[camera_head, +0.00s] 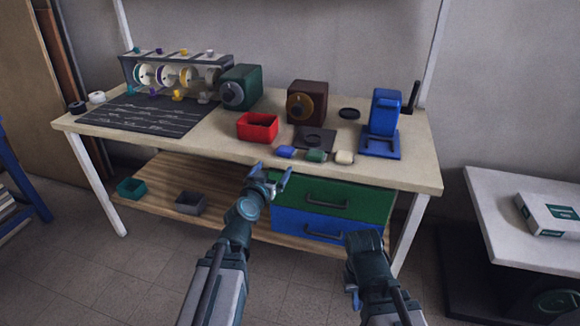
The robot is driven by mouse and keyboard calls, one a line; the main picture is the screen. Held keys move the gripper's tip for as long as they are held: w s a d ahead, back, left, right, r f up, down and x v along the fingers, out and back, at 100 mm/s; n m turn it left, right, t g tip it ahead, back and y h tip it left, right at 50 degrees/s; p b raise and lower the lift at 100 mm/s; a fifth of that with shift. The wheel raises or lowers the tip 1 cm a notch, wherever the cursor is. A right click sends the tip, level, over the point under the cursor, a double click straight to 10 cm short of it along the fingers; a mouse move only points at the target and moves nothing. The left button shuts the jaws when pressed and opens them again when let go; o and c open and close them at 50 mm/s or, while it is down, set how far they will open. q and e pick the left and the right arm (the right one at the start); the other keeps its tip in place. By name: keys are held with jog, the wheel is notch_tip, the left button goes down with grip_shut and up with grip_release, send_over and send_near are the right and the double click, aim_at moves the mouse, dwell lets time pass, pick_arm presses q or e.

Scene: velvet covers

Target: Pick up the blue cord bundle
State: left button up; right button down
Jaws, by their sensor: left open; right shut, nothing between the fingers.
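The blue cord bundle (285,152) lies near the front edge of the workbench (400,175), at the left end of a short row with a green bundle (316,156) and a cream bundle (344,157). My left gripper (271,175) is open and empty, at the bench's front edge, just below and left of the blue bundle in the picture. It appears apart from the bundle. My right gripper (353,294) is low in front of the blue drawer, shut and empty, partly hidden by its own arm.
A red bin (258,127) stands behind and left of the blue bundle. A dark square plate (314,139) lies behind the row. A blue device (383,117) stands to the right. Green (345,194) and blue (300,225) drawers hang under the bench top.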

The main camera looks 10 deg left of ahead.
aim_at(283, 154)
pick_arm(q)
jog(key=w, duration=0.4)
jog(key=w+f+b, duration=0.1)
jog(key=w, duration=0.4)
jog(key=w+f+b, duration=0.1)
jog(key=w, duration=0.4)
jog(key=shift+d+f, duration=0.1)
jog(key=shift+d, duration=0.05)
jog(key=shift+s, duration=0.15)
jog(key=c, duration=1)
